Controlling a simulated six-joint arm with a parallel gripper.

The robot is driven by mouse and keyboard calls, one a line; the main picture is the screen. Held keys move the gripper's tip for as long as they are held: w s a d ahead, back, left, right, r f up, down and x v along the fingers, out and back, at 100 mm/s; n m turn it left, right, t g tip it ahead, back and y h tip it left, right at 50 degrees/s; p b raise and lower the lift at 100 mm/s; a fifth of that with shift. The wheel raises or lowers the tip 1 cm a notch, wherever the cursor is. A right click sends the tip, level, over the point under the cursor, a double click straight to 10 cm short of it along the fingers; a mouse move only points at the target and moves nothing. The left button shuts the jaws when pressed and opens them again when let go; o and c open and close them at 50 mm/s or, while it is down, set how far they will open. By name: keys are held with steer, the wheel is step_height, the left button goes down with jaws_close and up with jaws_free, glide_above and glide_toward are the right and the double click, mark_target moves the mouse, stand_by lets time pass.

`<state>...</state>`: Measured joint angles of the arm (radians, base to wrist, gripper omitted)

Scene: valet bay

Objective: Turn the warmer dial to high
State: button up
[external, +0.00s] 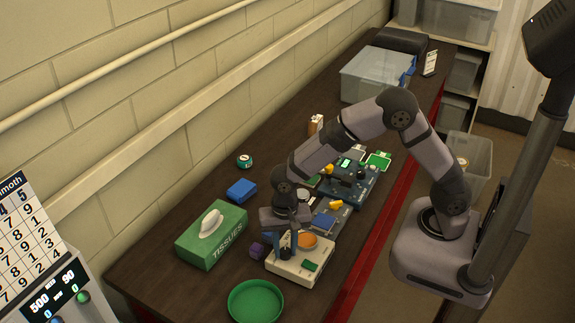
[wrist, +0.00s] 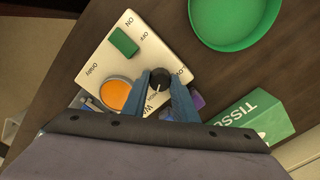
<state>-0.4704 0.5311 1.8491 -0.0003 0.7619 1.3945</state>
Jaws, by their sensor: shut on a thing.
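The warmer is a cream box (external: 291,270) near the front of the bench, with an orange round plate and a green switch. It also fills the upper middle of the wrist view (wrist: 92,66), where the switch (wrist: 124,41) has ON and OFF lettering beside it. The black warmer dial (wrist: 158,78) sits near the box's corner. My gripper (wrist: 161,84) points down at the box, its blue fingers shut on the dial, one on each side. A pale mark shows on the dial, but the small lettering around it is partly hidden and too small to read surely.
A green tissue box (external: 212,236) stands left of the warmer and a green round tray (external: 255,302) in front. A small purple block (external: 257,250) lies close to the warmer's left side. Other devices (external: 348,185) crowd the bench behind it. The wall bounds the left.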

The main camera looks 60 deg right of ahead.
mark_target(285, 250)
steer(key=shift+w+r, duration=0.1)
stand_by(0.3)
steer(key=o, duration=1)
steer(key=shift+o, duration=0.2)
steer(key=shift+r+b, duration=1.15)
steer(key=shift+r, duration=2.5)
steer(key=s+d+f+n, duration=0.2)
steer(key=s+d+n, duration=0.3)
steer(key=s+d, duration=0.2)
steer(key=s+d+f+n, duration=0.2)
steer(key=s+d+n, duration=0.3)
steer(key=s+d, duration=0.3)
steer(key=d, duration=0.4)
steer(key=shift+f+n, duration=0.3)
